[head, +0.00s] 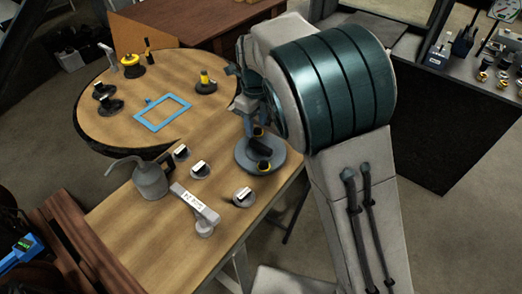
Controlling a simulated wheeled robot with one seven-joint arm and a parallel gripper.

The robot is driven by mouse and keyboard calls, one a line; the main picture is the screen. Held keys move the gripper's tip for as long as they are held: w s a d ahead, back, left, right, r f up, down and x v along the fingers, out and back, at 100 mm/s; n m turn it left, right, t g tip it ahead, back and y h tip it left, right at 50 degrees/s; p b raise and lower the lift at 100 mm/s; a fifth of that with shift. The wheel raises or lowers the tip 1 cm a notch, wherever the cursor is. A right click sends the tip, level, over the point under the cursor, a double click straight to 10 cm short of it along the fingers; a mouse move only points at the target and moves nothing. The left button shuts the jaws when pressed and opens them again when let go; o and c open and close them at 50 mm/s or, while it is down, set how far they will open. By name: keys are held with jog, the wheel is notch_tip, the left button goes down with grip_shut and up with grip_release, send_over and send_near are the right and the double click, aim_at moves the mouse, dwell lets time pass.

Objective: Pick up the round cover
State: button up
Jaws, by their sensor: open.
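A grey round disc (244,163), which looks like the round cover, lies flat near the right edge of the wooden table. A dark piece with a yellow part (264,166) sits on top of it. My gripper (257,132) is open and points down just above the disc's far side. My arm and the gripper's own body hide some of the space around the fingers. I cannot tell whether the fingertips touch the dark piece on the disc.
Small round parts with white labels (243,198) (200,170), a grey oil can (151,179) and a labelled grey lever part (194,204) stand left of the disc. A blue frame (162,113) and several black-and-yellow parts lie farther back.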

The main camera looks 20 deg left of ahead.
aim_at(260, 144)
notch_tip(260, 144, down, 3)
jog(key=f, duration=0.2)
jog(key=d+f, duration=0.1)
jog(key=f, duration=0.1)
jog(key=shift+w+p, duration=0.15)
jog(key=shift+p, duration=0.2)
jog(key=shift+f, duration=0.65)
jog(key=shift+r, duration=0.1)
grip_shut()
